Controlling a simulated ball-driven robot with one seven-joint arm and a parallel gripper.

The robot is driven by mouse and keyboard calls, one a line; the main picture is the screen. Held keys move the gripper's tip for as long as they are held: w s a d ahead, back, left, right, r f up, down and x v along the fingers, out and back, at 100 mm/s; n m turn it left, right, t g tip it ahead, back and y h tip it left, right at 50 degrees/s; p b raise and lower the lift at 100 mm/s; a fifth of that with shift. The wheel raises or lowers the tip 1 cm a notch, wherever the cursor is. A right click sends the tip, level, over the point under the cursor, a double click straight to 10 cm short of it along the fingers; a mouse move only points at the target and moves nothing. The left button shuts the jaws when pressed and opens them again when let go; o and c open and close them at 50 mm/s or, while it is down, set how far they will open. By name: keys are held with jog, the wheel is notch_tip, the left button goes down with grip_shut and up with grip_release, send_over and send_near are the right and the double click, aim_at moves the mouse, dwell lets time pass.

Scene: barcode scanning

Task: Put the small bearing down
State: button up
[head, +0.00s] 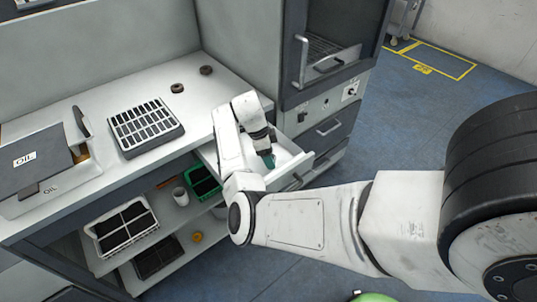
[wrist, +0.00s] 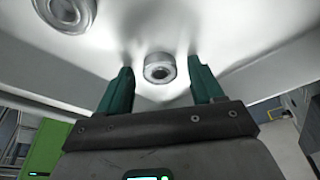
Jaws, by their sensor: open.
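A small metal ring-shaped bearing (wrist: 159,67) lies on the pale floor of the open white drawer (head: 291,162), as the wrist view shows. My gripper (wrist: 161,74) is open, with one green finger on each side of the bearing and a visible gap to both. A larger bearing (wrist: 67,11) lies at the upper left of the wrist view, partly cut off by the frame. In the head view my gripper (head: 269,160) reaches down into the drawer, and my arm hides part of it; the small bearing cannot be made out there.
Two dark rings (head: 206,70) lie on the countertop behind a slotted tray (head: 146,127). An oil box (head: 40,170) stands at the left. Shelves below hold a green crate (head: 204,184) and a white tray (head: 122,226). A grey cabinet (head: 330,110) stands to the right.

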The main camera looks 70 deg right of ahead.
jog(key=b+v, duration=0.1)
jog(key=v, duration=1.1)
jog(key=shift+r, duration=0.2)
jog(key=shift+s, duration=0.1)
